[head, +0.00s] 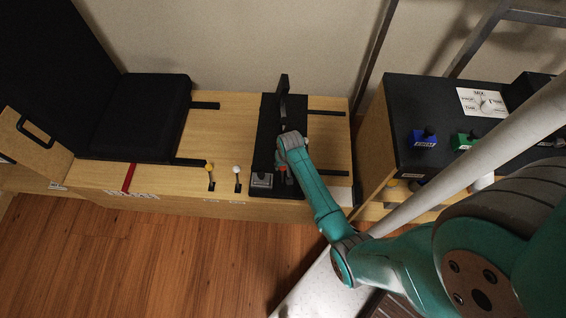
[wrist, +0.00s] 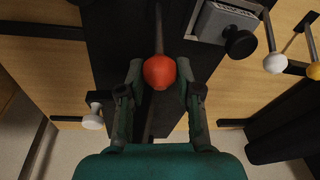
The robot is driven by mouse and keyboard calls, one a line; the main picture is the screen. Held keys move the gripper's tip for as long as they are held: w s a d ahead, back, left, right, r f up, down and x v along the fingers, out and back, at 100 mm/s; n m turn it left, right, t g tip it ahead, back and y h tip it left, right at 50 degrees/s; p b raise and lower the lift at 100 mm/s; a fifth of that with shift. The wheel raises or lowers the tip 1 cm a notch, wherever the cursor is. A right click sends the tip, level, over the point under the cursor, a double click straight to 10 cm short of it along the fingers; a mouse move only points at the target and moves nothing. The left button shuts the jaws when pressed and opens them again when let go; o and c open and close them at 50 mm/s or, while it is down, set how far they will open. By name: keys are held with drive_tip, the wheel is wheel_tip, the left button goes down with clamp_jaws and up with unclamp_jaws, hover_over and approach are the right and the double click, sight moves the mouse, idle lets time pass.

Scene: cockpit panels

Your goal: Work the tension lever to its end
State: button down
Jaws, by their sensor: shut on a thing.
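A lever with a round red-orange knob (wrist: 159,73) on a thin rod stands in the middle of the wrist view, over a black panel (wrist: 112,45). I see no readable label on it. My gripper (wrist: 160,68) has one finger on each side of the knob and is shut on it. In the head view my gripper (head: 285,176) points down over the near part of the black panel (head: 267,122).
A grey box (head: 261,181) sits close left of my gripper. Small levers with white (head: 236,169) and yellow (head: 210,167) knobs stand further left. A black seat (head: 140,115) is at left. A black-topped console (head: 430,110) with blue and green switches stands at right.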

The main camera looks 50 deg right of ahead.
drive_tip(key=shift+s+a+f+t+h, duration=0.2)
drive_tip(key=shift+s+a+t+h, duration=0.45)
drive_tip(key=shift+s+a+h, duration=0.4)
drive_tip(key=shift+s+a+f+t+h, duration=0.2)
drive_tip(key=shift+s+a+t+h, duration=0.5)
drive_tip(key=shift+a, duration=0.6)
drive_tip(key=shift+s+a+f+t+h, duration=0.2)
drive_tip(key=shift+s+a+t+h, duration=0.45)
drive_tip(key=shift+s+a, duration=0.5)
drive_tip(key=shift+a+f, duration=0.1)
drive_tip(key=c, duration=0.8)
unclamp_jaws()
drive_tip(key=shift+w+a, duration=0.1)
